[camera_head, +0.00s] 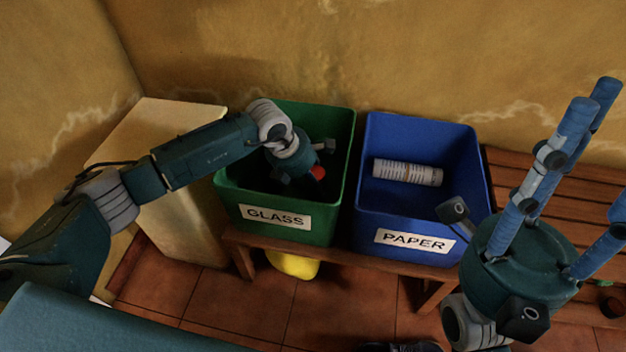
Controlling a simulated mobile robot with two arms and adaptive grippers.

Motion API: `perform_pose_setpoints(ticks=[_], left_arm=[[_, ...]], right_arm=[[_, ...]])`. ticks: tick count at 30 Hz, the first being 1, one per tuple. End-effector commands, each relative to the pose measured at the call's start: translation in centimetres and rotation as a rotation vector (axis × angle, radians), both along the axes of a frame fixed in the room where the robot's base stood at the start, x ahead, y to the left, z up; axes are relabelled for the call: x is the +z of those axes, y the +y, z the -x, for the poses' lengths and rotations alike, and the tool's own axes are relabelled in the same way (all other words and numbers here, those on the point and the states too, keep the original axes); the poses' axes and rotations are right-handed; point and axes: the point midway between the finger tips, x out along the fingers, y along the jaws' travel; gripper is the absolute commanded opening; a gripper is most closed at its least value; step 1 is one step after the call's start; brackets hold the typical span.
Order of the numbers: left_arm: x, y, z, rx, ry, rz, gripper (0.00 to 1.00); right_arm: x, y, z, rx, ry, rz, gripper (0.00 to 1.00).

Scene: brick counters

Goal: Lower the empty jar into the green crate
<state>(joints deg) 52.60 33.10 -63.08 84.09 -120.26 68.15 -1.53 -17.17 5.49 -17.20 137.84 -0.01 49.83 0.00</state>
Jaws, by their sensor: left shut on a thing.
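The green crate (231,197), labelled GLASS, stands on a wooden bench. My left gripper (304,172) reaches down into its opening and is shut on the jar. Only a small red part, which looks like the jar's lid (318,173), shows beside the fingers. The rest of the jar is hidden behind the gripper, and I cannot tell whether it touches the crate floor. My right gripper (601,152) is at the right, with its blue fingers spread upward and nothing between them. One finger is partly cut off by the frame edge.
A blue crate (366,219) labelled PAPER stands just right of the green one, with a printed cylinder (407,172) lying inside. A pale cabinet (170,208) is at the left. A yellow object (292,265) is under the bench (340,258). A wall is close behind.

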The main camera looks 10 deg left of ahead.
Motion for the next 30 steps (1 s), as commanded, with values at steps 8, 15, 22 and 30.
perform_pose_setpoints(ticks=[8, 15, 22, 30], left_arm=[[-0.1, 0.0, 0.0, 0.0, -0.001, 0.001, 0.19], [-0.1, 0.0, 0.0, 0.0, -0.001, 0.001, 0.72], [0.2, 0.1, 0.1, 0.0, 0.0, 0.0, 0.72], [4.3, 1.3, 1.1, 0.0, -0.004, 0.0, 0.72]], right_arm=[[0.1, 0.0, 0.0, 0.0, -0.004, 0.0, 0.4], [0.1, 0.0, 0.0, 0.0, -0.005, -0.001, 0.4], [0.1, -0.1, -0.1, -0.002, -0.007, -0.004, 0.4], [0.1, 0.0, 0.0, -0.001, -0.005, -0.001, 0.4]])
